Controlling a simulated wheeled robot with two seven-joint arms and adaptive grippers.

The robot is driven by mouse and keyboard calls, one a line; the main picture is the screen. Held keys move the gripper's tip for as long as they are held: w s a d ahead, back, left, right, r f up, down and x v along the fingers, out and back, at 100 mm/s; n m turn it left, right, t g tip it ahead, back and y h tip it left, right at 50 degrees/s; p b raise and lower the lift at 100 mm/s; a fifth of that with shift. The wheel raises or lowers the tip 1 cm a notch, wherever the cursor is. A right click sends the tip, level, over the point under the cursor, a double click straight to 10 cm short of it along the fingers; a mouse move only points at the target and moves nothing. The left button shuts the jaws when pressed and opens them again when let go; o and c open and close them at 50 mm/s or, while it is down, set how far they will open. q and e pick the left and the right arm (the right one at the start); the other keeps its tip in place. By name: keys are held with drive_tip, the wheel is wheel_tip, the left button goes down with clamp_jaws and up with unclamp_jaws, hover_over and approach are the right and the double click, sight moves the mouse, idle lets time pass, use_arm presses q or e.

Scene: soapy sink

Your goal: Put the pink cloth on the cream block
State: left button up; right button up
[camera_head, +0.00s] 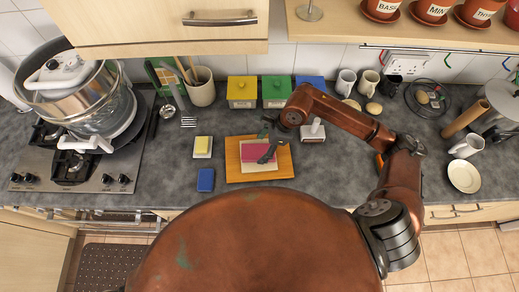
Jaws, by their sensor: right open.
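The pink cloth (252,153) is a flat pink piece over the cream block (250,167), whose pale edge shows along its near side. Both are on an orange-brown board (236,176) in the middle of the counter. The cloth seems to rest on the block, but from above I cannot tell whether they touch everywhere. My left gripper is not in view.
A yellow-and-white sponge (203,147) and a blue block (206,180) lie left of the board. Yellow, green and blue boxes (275,92) stand behind it. The stove with pots (75,95) is far left.

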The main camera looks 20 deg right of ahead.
drive_tip(key=w+b+v, duration=0.1)
drive_tip(key=v, duration=0.8)
drive_tip(key=shift+s+r, duration=0.2)
drive_tip(key=shift+s, duration=0.3)
